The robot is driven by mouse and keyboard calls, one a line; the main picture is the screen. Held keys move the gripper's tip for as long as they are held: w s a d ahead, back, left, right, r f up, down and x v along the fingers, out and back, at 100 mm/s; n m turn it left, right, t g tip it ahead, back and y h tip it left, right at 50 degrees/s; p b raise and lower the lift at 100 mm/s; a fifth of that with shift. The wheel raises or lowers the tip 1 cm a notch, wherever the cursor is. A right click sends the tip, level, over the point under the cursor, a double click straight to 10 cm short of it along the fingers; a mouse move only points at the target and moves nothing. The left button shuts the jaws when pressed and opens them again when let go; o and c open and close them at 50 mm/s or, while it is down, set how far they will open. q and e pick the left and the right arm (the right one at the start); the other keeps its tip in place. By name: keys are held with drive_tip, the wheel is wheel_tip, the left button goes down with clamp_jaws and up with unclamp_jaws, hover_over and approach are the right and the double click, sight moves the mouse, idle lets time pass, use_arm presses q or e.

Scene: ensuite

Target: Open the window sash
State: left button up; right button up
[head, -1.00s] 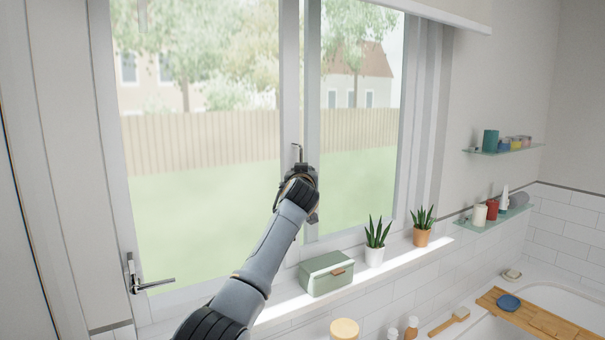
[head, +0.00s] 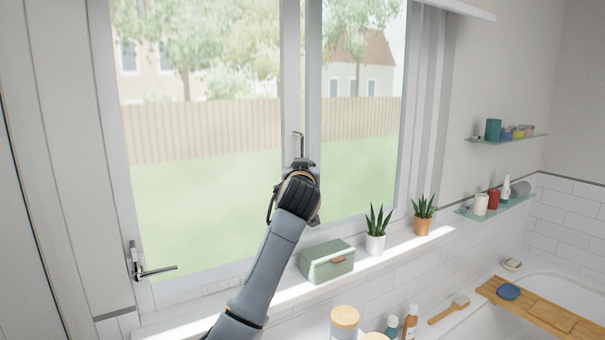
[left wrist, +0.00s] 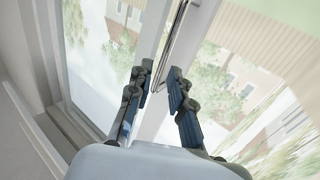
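The window has a left sash (head: 205,190) and a right sash (head: 362,150) in a pale frame, both looking shut. A dark metal handle (head: 299,143) stands upright on the central stile. A lever handle (head: 155,270) sits low at the window's left side, its lever pointing right. My left gripper (head: 301,163) is at the central stile, just below the upright handle. The head view hides the fingertips. My right gripper is not in view.
On the sill below stand a green box (head: 327,262), a plant in a white pot (head: 375,243) and one in an orange pot (head: 422,226). Jars and bottles (head: 345,318) stand at the bottom. Glass shelves (head: 500,207) and a bath tray (head: 530,308) are at right.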

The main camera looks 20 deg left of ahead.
use_arm(q)
drive_tip(key=v, duration=0.4)
drive_tip(key=shift+s+a, duration=0.1)
drive_tip(key=shift+f, duration=0.1)
idle(0.3)
